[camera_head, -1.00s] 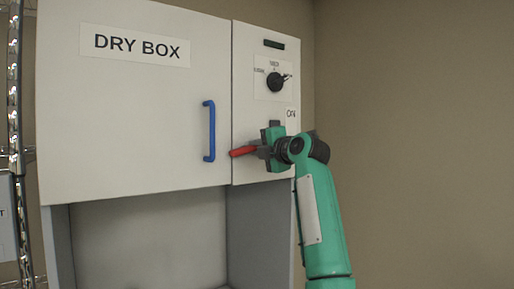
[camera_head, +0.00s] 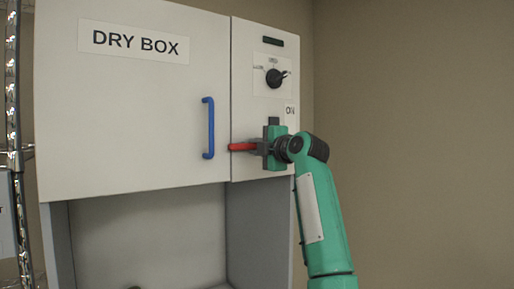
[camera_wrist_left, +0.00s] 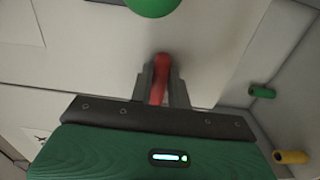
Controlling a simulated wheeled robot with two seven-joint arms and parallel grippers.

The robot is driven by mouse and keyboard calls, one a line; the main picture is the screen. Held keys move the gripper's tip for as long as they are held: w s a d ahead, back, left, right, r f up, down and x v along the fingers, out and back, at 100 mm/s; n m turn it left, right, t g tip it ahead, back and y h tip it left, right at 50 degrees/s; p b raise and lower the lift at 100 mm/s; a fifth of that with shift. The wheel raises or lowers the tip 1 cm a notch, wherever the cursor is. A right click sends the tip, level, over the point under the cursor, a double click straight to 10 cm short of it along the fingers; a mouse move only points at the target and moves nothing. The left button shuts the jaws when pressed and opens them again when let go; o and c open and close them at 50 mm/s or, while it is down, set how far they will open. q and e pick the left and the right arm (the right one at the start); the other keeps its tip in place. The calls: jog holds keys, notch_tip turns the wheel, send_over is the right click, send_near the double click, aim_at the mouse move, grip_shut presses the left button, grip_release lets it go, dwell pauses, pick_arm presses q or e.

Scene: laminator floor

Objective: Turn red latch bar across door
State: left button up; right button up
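The red latch bar (camera_head: 241,147) lies about level on the right-hand panel, with its free tip at the seam beside the white door (camera_head: 130,120) marked DRY BOX. My left gripper (camera_head: 261,147) is at the bar's right part, and its fingers hide that end and the pivot. In the left wrist view the red bar (camera_wrist_left: 160,80) shows between the two grey fingers, which close on it from both sides. The door looks shut, with a blue upright handle (camera_head: 209,128) left of the bar. My right gripper is not seen.
A black dial (camera_head: 275,78) and an ON label (camera_head: 290,111) sit on the panel above my gripper. Below the door is an open recess (camera_head: 150,240). A chrome wire rack post (camera_head: 13,110) stands at left. Bare wall (camera_head: 420,130) lies to the right.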

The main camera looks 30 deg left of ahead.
pick_arm(q)
jog(key=o, duration=0.4)
jog(key=shift+c, duration=0.2)
jog(key=shift+d, duration=0.15)
jog(key=b+v, duration=0.5)
jog(key=v, duration=0.8)
jog(key=shift+d+b, duration=0.3)
jog(key=shift+b, duration=0.1)
jog(key=shift+s+f, duration=0.1)
jog(key=shift+f, duration=0.1)
